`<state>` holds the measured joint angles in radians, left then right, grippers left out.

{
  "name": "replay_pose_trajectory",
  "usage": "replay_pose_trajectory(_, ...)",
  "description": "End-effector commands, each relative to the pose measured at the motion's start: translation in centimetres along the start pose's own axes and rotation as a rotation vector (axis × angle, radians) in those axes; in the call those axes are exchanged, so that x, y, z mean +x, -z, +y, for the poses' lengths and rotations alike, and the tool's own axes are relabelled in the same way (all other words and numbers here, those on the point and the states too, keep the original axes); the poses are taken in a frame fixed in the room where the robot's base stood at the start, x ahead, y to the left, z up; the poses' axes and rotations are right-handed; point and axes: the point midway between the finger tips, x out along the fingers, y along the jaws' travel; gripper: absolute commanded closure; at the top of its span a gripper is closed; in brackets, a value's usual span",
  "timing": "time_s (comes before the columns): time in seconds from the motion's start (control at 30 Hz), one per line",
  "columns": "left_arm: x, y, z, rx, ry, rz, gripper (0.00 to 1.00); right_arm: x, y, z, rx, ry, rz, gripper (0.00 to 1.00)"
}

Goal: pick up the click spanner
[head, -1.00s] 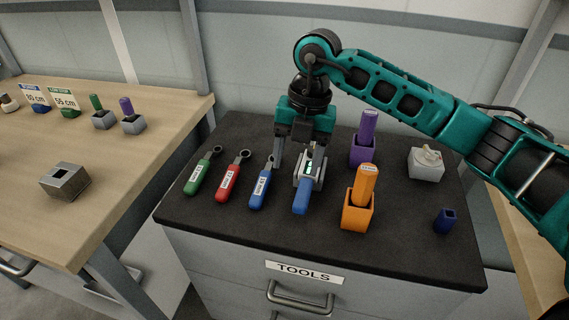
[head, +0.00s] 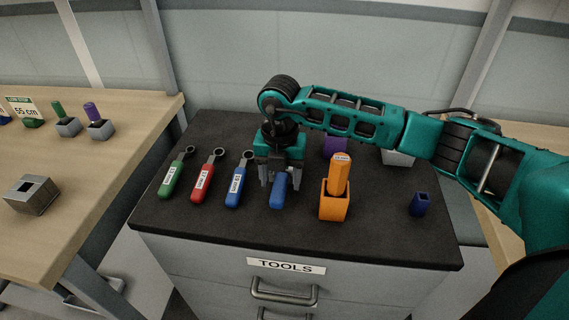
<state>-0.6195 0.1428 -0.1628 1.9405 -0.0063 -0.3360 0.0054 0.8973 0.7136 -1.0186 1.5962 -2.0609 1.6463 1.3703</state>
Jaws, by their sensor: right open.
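The tool I take for the click spanner (head: 278,195) lies on the dark cabinet top, its blue handle pointing to the front edge. Its grey head with the small green display is hidden under my right gripper. My right gripper (head: 280,180) points down over the tool, open, with one finger on each side of it near the handle's upper end. I cannot tell whether the fingers touch it. My left gripper is not in view.
Green (head: 174,176), red (head: 203,181) and blue (head: 236,184) ring spanners lie to the left, the blue one close. An orange holder (head: 334,206) stands just right, with a small dark blue holder (head: 420,204) farther right. A purple block (head: 335,146) is partly behind my arm.

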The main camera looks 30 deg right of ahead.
Motion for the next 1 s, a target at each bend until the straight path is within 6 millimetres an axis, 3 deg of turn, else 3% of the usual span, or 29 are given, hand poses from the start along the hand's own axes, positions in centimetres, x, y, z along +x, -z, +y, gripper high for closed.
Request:
replay_pose_trajectory(0.13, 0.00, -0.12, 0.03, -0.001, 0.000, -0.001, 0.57, 1.46, 0.02, 0.03, 0.000, 0.000, 0.000, 0.38)
replay_pose_trajectory(0.37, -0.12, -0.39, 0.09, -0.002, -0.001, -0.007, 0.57, 1.60, 0.01, 0.03, 0.000, -0.001, -0.001, 0.38)
replay_pose_trajectory(1.0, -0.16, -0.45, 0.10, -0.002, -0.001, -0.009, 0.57, 1.53, -0.02, 0.03, 0.000, -0.001, -0.001, 0.99)
